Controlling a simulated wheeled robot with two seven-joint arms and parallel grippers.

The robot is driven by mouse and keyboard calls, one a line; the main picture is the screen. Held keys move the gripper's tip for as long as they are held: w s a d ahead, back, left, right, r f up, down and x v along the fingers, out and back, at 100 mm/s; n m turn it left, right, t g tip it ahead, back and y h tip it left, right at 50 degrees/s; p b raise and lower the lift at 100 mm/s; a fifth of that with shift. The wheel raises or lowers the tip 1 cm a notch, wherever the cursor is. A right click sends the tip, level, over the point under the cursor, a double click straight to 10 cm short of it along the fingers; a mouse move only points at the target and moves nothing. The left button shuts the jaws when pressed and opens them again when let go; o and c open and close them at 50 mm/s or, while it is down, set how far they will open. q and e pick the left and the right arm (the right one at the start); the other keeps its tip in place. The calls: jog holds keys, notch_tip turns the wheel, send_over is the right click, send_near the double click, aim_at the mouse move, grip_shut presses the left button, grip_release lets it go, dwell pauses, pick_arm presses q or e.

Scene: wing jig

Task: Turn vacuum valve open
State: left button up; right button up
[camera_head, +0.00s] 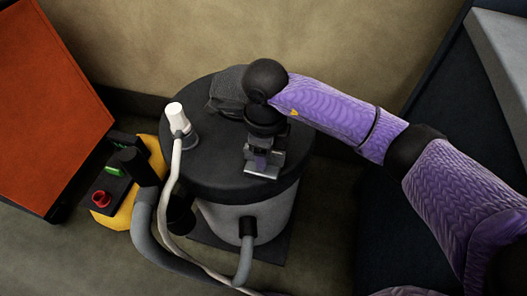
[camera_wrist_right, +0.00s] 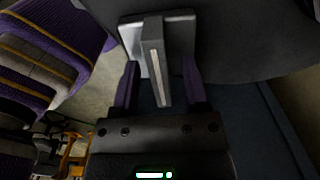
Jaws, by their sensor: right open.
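A grey metal valve handle (camera_wrist_right: 154,50), with a flat plate and a narrow bar, shows at the top of the right wrist view. It also shows in the head view (camera_head: 261,172), at the front part of the black round lid of the vacuum drum (camera_head: 215,155). My right gripper (camera_wrist_right: 160,75) is open, with one purple finger on each side of the bar. Gaps seem to show between bar and fingers; I cannot tell whether they touch. In the head view the gripper (camera_head: 263,158) reaches down over the lid and partly hides the handle. My left gripper is out of view.
A white fitting with a pale hose (camera_head: 177,118) stands at the lid's left. A thick grey hose (camera_head: 143,215) curves around the drum. A yellow unit (camera_head: 107,215) with a red knob (camera_head: 101,199) stands left. An orange panel (camera_head: 45,100) fills the upper left.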

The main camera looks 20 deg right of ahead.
jog(key=shift+f, duration=0.1)
grip_shut()
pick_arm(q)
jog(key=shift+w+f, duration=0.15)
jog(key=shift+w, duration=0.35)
